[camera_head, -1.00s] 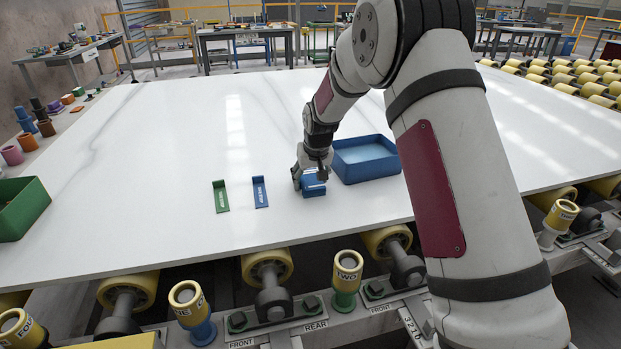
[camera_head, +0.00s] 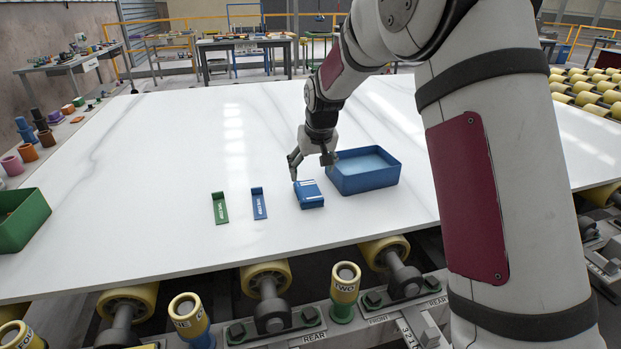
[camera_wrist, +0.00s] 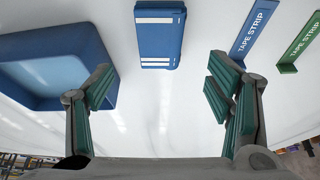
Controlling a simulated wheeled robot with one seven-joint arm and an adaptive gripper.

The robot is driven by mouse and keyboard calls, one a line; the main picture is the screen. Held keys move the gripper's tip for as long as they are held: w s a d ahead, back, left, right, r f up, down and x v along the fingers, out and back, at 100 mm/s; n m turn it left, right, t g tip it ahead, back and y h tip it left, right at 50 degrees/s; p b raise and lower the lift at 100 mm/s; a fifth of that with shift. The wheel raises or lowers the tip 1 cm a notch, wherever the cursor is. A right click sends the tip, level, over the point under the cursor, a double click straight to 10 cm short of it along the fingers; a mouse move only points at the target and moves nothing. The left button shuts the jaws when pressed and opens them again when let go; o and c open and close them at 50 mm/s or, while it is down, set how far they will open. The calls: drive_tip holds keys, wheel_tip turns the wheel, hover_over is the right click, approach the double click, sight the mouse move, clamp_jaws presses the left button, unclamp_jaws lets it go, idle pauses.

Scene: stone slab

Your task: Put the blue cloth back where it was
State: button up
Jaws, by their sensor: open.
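The blue cloth (camera_head: 309,194) is a folded blue block with white stripes, lying on the white stone slab (camera_head: 150,190) just left of the blue bin (camera_head: 364,181). In the wrist view the cloth (camera_wrist: 160,34) lies beyond the fingertips, between the bin (camera_wrist: 60,68) and a blue tape strip holder (camera_wrist: 255,30). My gripper (camera_head: 310,166) is open and empty, above and slightly behind the cloth and apart from it. Both fingers (camera_wrist: 165,88) show spread in the wrist view. The bin's visible floor looks empty.
A green tape strip holder (camera_head: 220,208) and a blue one (camera_head: 259,203) stand on the slab left of the cloth. A green bin (camera_head: 22,218) is at the far left. Yellow rollers (camera_head: 266,278) run along the slab's front edge. The slab's middle is clear.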

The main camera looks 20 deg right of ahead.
drive_tip(key=s+r+g, duration=0.1)
drive_tip(key=s+r, duration=0.6)
drive_tip(key=s, duration=0.5)
drive_tip(key=s+r, duration=0.6)
drive_tip(key=s, duration=0.6)
drive_tip(key=s+f+g, duration=0.1)
drive_tip(key=s+f, duration=0.2)
drive_tip(key=s, duration=2.1)
drive_tip(key=shift+s+g, duration=0.25)
drive_tip(key=shift+g, duration=0.05)
drive_tip(key=shift+r, duration=0.1)
wheel_tip(320, 180, up, 12)
drive_tip(key=t+p, duration=0.2)
drive_tip(key=p, duration=0.8)
drive_tip(key=shift+d, duration=0.15)
